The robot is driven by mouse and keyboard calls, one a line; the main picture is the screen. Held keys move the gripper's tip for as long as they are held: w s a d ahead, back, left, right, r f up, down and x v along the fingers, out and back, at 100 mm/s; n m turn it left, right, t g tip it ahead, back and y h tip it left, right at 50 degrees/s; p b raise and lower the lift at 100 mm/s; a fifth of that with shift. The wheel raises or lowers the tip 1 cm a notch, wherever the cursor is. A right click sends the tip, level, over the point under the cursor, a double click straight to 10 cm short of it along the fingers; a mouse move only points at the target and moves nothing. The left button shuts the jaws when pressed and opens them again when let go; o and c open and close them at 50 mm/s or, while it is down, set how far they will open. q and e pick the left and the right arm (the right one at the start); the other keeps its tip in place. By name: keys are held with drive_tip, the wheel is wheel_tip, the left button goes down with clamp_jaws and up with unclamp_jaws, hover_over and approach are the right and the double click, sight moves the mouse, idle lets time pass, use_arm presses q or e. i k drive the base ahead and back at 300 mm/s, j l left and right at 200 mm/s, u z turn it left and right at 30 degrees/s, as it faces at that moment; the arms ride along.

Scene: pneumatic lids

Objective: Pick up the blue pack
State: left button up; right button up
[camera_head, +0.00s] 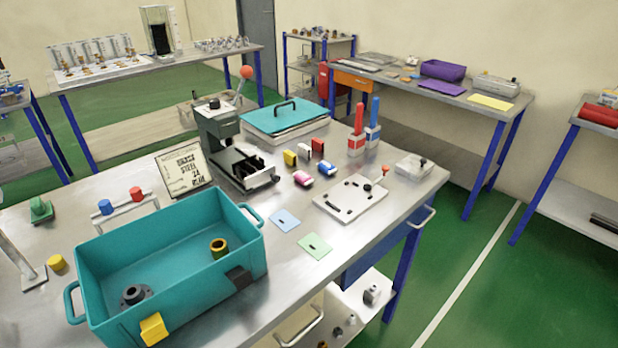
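The blue pack (327,168), a small blue and white block, lies on the metal workbench (245,300) right of the grey press (236,150). A pink and white pack (302,179) lies just left of it and nearer to me. Neither of my grippers shows in the head view, and nothing holds the blue pack. No part of it looks covered.
A yellow block (290,158) and a red block (318,147) stand behind the packs. A white plate (350,198) with a red-knobbed lever is at the front right. A large teal bin (170,235) fills the near left. Two flat cards lie between.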

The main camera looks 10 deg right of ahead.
sight(326, 166)
drive_tip(key=i+l+u, duration=0.15)
drive_tip(key=l+u, duration=0.25)
drive_tip(key=i+l+u, duration=0.1)
drive_tip(key=l+u, duration=0.3)
drive_tip(key=l, duration=0.25)
drive_tip(key=l+u, duration=0.35)
drive_tip(key=l, duration=0.2)
drive_tip(key=l+u, duration=0.4)
drive_tip(key=l, duration=0.15)
